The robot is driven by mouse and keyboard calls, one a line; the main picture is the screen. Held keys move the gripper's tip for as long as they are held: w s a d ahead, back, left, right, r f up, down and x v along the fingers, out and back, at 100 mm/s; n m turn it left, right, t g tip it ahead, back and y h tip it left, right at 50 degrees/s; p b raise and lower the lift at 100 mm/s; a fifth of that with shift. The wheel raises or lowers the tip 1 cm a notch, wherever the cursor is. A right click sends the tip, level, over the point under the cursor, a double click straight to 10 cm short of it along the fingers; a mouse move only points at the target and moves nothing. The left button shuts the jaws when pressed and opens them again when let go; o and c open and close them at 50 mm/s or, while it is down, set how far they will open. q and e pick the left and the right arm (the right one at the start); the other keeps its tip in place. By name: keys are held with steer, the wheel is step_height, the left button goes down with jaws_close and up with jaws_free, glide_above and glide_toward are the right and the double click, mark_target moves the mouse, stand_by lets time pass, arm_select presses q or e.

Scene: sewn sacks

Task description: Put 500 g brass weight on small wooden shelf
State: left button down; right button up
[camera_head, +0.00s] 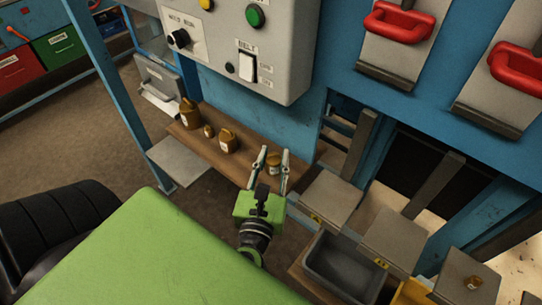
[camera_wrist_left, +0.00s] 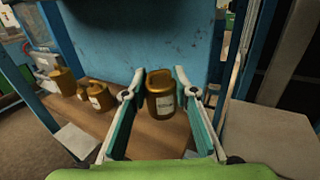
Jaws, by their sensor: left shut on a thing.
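My left gripper (camera_head: 274,158) is shut on a brass weight (camera_head: 273,161), its two fingers on either side of it. In the left wrist view the weight (camera_wrist_left: 161,97) sits upright between the fingertips (camera_wrist_left: 160,80), with a pale label too small to read. The small wooden shelf (camera_head: 247,156) runs along the blue wall, and the held weight is over its right part. I cannot tell whether its base touches the wood. My right gripper does not show.
Several other brass weights, such as a large one (camera_head: 189,114) and one with a label (camera_head: 227,142), stand on the shelf's left part. A tiny brass weight (camera_head: 473,282) is on a grey plate at lower right. A grey bin (camera_head: 312,262) lies below. The grey control box (camera_head: 275,85) overhangs behind.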

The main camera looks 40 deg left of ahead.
arm_select(q)
steer(key=f, duration=0.1)
steer(key=w+a+f+b, duration=0.1)
steer(key=w+f, duration=0.1)
steer(key=f, duration=0.1)
steer(key=shift+w+a+b, duration=0.2)
steer(key=shift+a+b, duration=0.1)
steer(key=shift+b, duration=0.1)
steer(key=shift+w+a+f, duration=0.1)
steer(key=shift+w+f, duration=0.05)
steer(key=shift+f, duration=0.05)
steer(key=shift+w+f, duration=0.1)
steer(key=shift+f, duration=0.05)
steer(key=f+b, duration=0.3)
steer(key=shift+w+a, duration=0.2)
steer(key=shift+f+b, duration=0.35)
steer(key=shift+b, duration=0.05)
steer(key=shift+r, duration=0.1)
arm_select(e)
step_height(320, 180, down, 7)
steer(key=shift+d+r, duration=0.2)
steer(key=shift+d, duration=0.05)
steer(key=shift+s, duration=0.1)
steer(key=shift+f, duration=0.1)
